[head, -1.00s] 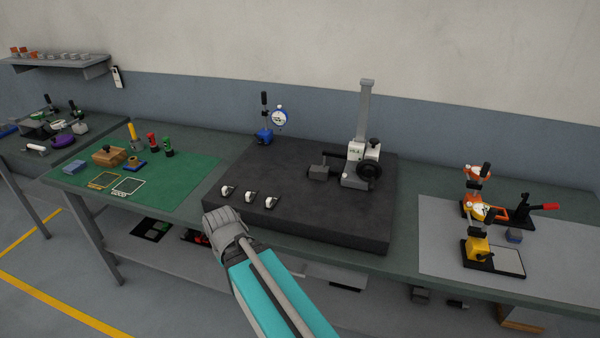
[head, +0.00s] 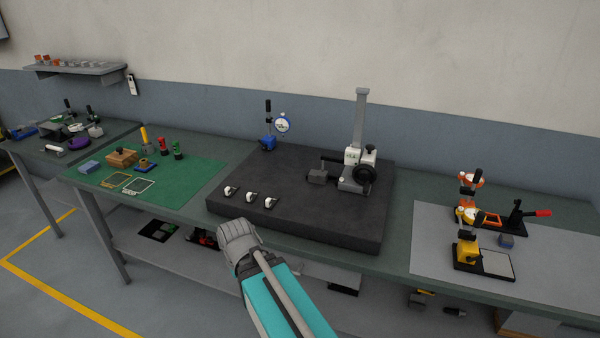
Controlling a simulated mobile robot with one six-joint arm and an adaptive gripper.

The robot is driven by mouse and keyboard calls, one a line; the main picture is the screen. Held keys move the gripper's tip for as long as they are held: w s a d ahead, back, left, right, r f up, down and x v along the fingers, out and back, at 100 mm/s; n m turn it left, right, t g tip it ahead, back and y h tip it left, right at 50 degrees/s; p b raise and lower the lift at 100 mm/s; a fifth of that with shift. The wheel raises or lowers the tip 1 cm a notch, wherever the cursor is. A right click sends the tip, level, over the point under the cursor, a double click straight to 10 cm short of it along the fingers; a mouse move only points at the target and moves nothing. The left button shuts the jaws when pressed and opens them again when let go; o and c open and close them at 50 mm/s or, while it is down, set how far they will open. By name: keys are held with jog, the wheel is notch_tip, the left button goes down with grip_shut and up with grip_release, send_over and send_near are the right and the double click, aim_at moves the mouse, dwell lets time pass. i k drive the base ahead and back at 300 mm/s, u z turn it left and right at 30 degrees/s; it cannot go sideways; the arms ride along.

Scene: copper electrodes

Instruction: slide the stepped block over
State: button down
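I cannot tell for sure which thing is the stepped block. A small grey block (head: 317,176) sits on the black surface plate (head: 300,218), left of the foot of the column stand (head: 361,140). It is too small to make out steps. A brown block (head: 121,157) stands on the green mat (head: 190,184) at the left of the bench. My teal and grey arm reaches up from the bottom centre to just before the bench's front edge.
Three small white-faced pieces (head: 250,196) stand along the plate's front left. A dial gauge on a blue base (head: 268,143) stands behind. Orange and yellow fixtures (head: 467,250) stand on the grey mat (head: 432,232) at right. The plate's front right is clear.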

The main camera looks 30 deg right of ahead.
aim_at(316, 176)
jog(key=z, duration=0.1)
jog(key=i, duration=0.95)
jog(key=u, duration=0.05)
